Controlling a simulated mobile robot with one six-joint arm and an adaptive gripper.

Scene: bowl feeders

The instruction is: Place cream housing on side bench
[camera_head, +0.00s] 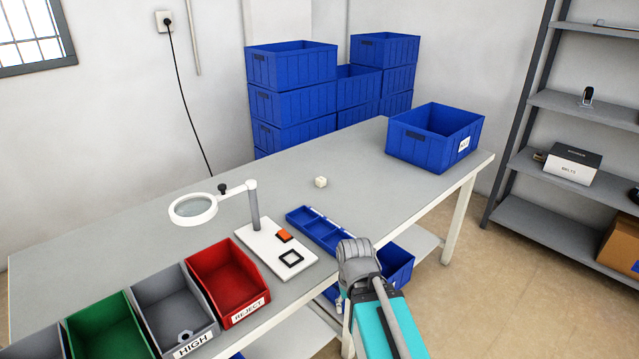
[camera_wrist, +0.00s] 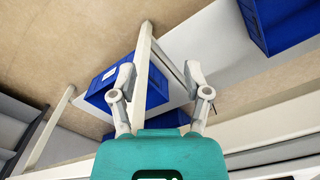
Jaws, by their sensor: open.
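The cream housing (camera_head: 320,182) is a small cream block resting on the grey bench top (camera_head: 290,180), near its middle. The bench is the long grey table with white legs. My gripper (camera_wrist: 160,75) is open and empty in the wrist view, its two fingers spread wide over a view of the floor, a bench leg and a blue bin. In the head view my arm is at the bench's front edge, well apart from the housing. The housing does not show in the wrist view.
A blue divided tray (camera_head: 325,230), a white board (camera_head: 270,258) with an orange piece, and a magnifier lamp (camera_head: 193,208) stand near the housing. A red bin (camera_head: 228,280) sits front left. A blue crate (camera_head: 410,150) stands at the right end. The back middle is clear.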

